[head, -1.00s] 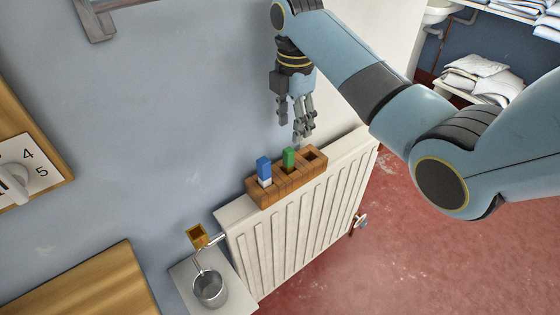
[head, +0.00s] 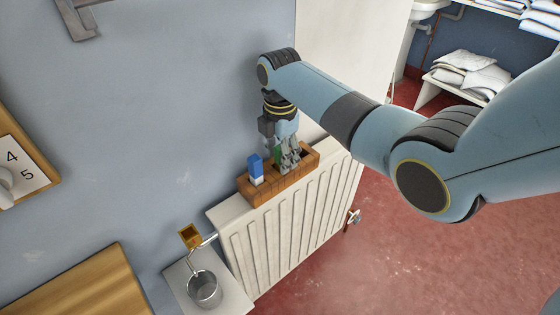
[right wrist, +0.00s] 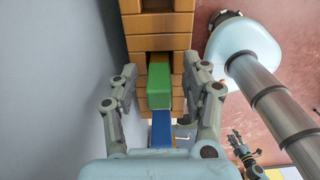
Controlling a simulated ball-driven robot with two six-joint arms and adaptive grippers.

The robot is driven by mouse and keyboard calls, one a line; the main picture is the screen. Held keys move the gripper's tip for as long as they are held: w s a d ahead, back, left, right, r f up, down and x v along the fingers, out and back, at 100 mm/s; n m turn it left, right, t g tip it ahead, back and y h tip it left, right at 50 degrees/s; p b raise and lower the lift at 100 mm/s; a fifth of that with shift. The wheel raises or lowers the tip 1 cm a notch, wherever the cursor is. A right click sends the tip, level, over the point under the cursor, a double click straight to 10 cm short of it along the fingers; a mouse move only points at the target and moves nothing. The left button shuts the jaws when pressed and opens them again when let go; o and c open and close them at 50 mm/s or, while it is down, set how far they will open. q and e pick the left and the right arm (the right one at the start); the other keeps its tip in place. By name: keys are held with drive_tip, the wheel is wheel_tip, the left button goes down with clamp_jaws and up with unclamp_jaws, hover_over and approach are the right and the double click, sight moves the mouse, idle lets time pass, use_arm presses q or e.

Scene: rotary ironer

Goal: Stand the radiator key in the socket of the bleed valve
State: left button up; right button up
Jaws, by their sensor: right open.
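A wooden block (head: 262,195) with several slots stands on top of the white radiator. A blue-topped piece (head: 255,168) stands in its left slot and a green-topped piece (head: 277,154) in the middle one; which is the radiator key I cannot tell. My right gripper (head: 287,160) is open and low at the green piece. In the right wrist view its fingers (right wrist: 160,78) stand either side of the green top (right wrist: 159,85). A brass square fitting with a dark opening (head: 189,236), apparently the bleed valve socket, is at the radiator's left end. My left gripper (right wrist: 237,145) shows small, its jaws unclear.
A metal cup (head: 205,288) stands on a small white shelf below the brass fitting. The radiator (head: 290,220) has a valve knob (head: 354,217) at its right. The wall is close behind the block. A wooden top (head: 85,290) is at the lower left.

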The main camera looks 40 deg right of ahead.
clamp_jaws()
drive_tip(key=shift+r, duration=0.1)
